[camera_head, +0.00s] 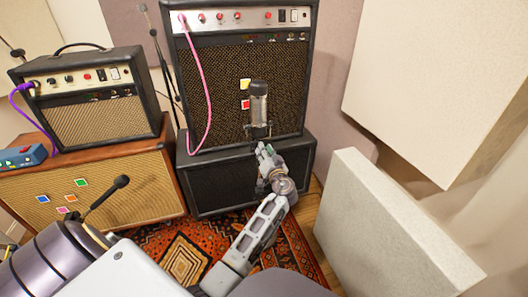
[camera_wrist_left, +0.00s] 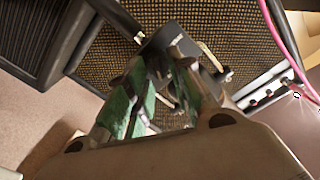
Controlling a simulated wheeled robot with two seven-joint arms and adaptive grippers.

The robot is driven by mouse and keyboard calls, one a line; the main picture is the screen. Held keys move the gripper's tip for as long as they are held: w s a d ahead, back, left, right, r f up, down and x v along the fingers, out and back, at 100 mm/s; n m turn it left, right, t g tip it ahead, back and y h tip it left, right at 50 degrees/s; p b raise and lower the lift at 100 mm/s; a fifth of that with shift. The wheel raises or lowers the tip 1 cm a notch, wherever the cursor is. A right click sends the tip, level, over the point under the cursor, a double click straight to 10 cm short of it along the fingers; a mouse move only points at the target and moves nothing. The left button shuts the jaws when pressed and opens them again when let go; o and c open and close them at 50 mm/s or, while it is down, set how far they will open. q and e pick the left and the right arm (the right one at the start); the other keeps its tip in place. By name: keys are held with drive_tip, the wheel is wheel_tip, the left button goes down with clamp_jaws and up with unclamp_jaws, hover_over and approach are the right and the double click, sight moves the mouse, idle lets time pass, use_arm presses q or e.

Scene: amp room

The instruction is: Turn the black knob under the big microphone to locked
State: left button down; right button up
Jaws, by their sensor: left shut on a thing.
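The big microphone (camera_head: 258,103) hangs upright in a bracket in front of the tall amp's grille, in the middle of the head view. My left gripper (camera_head: 265,152) reaches up to just under it, with its fingertips at the bottom of the bracket. In the left wrist view the green-padded fingers (camera_wrist_left: 165,78) are closed in around the part beneath the dark microphone mount (camera_wrist_left: 187,42). The black knob is mostly hidden between the fingers, and I cannot read its setting. My right gripper is not in view.
The tall black amp (camera_head: 245,60) stands on a black cabinet (camera_head: 215,180) behind the microphone. A smaller amp (camera_head: 95,110) on a tan cabinet and a boom microphone (camera_head: 120,182) are to the left. White panels (camera_head: 385,225) stand close on the right. A pink cable (camera_head: 207,90) hangs down the amp's front.

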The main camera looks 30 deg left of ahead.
use_arm(q)
drive_tip(key=shift+w+d+f+m+p, duration=0.1)
drive_tip(key=shift+m+p, duration=0.95)
drive_tip(key=shift+m, duration=1)
drive_tip(key=shift+w+d+f+m+p, duration=0.15)
drive_tip(key=shift+m+p, duration=0.95)
drive_tip(key=shift+m, duration=0.9)
drive_tip(key=shift+s+a+f+m+p, duration=0.1)
drive_tip(key=shift+m+p, duration=0.95)
drive_tip(key=shift+m, duration=1)
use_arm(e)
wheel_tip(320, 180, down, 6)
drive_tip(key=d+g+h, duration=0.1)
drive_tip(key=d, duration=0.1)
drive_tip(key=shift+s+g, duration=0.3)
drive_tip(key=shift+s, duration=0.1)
use_arm(q)
drive_tip(key=c, duration=1.4)
unclamp_jaws()
drive_tip(key=shift+w+d, duration=0.1)
drive_tip(key=shift+c, duration=0.2)
drive_tip(key=v, duration=1.2)
